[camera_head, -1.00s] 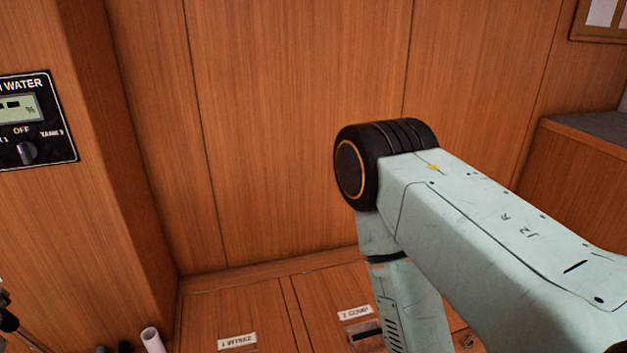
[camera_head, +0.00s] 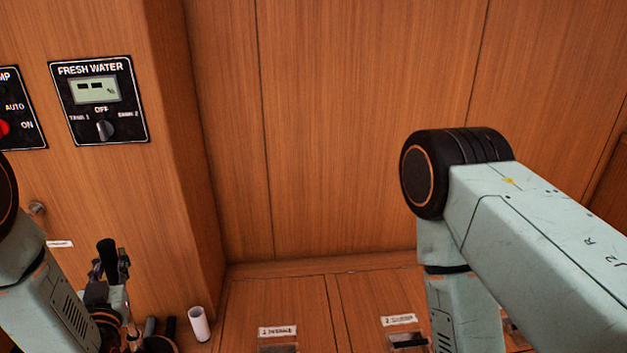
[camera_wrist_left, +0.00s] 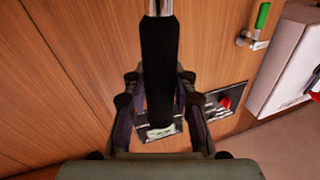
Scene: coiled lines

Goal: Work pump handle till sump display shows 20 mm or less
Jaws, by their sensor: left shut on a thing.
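The pump handle's black grip (camera_head: 107,252) stands upright at the lower left of the head view. In the left wrist view the grip (camera_wrist_left: 158,50) is on a metal rod and runs between my fingers. My left gripper (camera_head: 119,265) is shut on it; the fingers (camera_wrist_left: 158,88) show on both sides of the grip. A panel with a small lit display (camera_wrist_left: 160,131) lies behind the handle in the left wrist view; its reading is too small and partly hidden. I cannot tell whether it is the sump display. My right gripper is out of view.
A fresh water panel (camera_head: 99,101) and a panel with a red knob (camera_head: 16,112) are on the wood wall. A white cylinder (camera_head: 199,324) stands near the corner. Labelled floor hatches (camera_head: 277,331) lie ahead. A green-handled lever (camera_wrist_left: 262,18) shows in the left wrist view.

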